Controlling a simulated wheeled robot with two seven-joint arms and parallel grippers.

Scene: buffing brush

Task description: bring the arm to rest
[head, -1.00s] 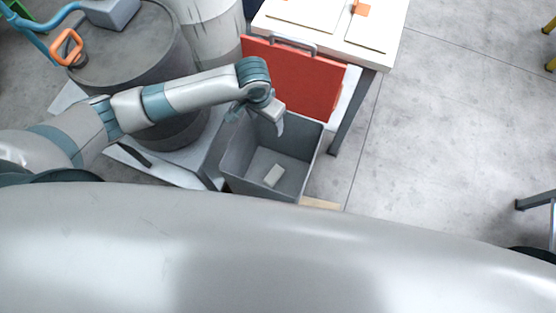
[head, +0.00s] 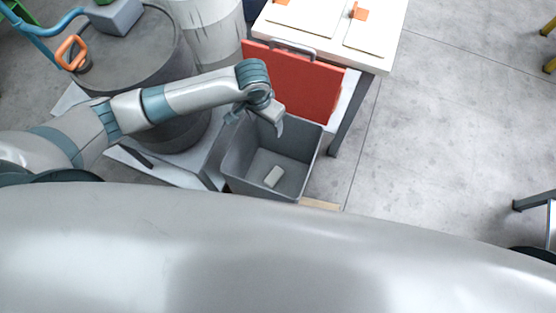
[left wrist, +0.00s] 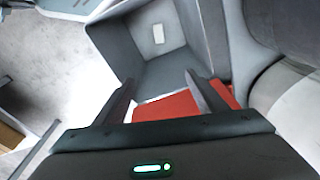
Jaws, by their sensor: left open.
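My left arm reaches in from the left in the head view, and its left gripper (head: 256,120) is over the back left part of a grey bin (head: 312,158). In the left wrist view the two fingers of this gripper (left wrist: 160,92) stand wide apart with nothing between them. A small light block (head: 273,176) lies on the bin floor, apart from the gripper. The block also shows in the left wrist view (left wrist: 158,34). My right gripper is in neither view.
A red panel (head: 312,85) with a handle stands right behind the bin. A white-topped table (head: 335,25) is behind it. A dark drum (head: 140,50) and a pale drum (head: 212,30) stand at the left.

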